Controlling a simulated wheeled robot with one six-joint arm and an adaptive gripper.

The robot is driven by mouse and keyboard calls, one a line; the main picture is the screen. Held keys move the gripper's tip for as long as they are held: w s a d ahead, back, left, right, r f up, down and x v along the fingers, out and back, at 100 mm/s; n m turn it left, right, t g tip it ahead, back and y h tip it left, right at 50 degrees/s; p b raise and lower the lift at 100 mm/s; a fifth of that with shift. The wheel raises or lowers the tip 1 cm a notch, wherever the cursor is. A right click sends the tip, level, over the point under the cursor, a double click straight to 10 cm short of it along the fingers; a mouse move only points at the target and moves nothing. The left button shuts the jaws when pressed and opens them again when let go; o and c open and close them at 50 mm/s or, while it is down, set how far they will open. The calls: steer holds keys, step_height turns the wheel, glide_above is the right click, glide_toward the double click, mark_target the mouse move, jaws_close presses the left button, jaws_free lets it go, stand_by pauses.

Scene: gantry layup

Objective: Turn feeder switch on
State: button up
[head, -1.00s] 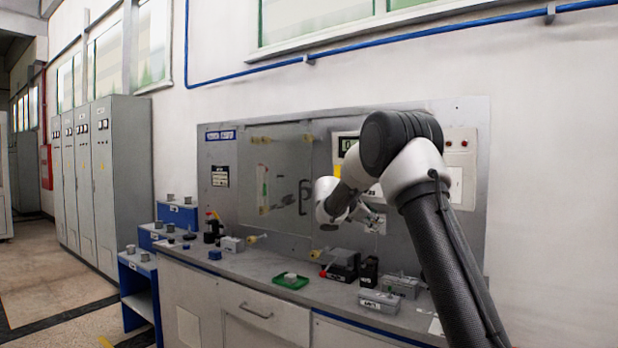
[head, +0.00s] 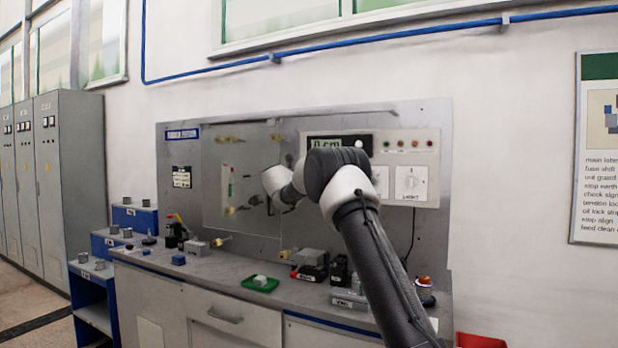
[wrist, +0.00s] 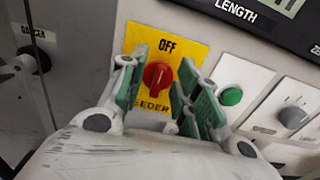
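The feeder switch is a red rotary knob (wrist: 157,76) on a yellow plate (wrist: 187,46) in the wrist view. The plate reads OFF above the knob and FEEDER, partly covered, below it. The knob's grip ridge looks roughly upright, leaning slightly. My gripper (wrist: 160,88) is open, with one green-padded finger on each side of the knob. Gaps show between the pads and the knob; I cannot tell how deep the fingers reach. In the head view my arm hides the switch and the gripper's fingers.
A green button (wrist: 231,96) and a grey knob (wrist: 292,117) sit right of the switch. The LENGTH display (wrist: 265,18) is above right. A clear guard panel (head: 240,170) stands left of the arm. The bench (head: 215,270) below holds a green tray (head: 260,284) and several small devices.

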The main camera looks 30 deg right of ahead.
steer(key=shift+w+d, duration=0.2)
steer(key=shift+d, duration=0.15)
jaws_close()
steer(key=shift+m, duration=0.4)
steer(key=shift+s+d+f+m, duration=0.2)
steer(key=shift+f+m, duration=0.1)
steer(key=shift+m, duration=2.55)
steer(key=shift+s+d+f+m, duration=0.15)
steer(key=shift+s+f+m, duration=0.1)
steer(key=shift+m, duration=2.65)
steer(key=shift+s+d+f+m, duration=0.15)
steer(key=shift+f+m, duration=0.15)
steer(key=shift+m, duration=2.55)
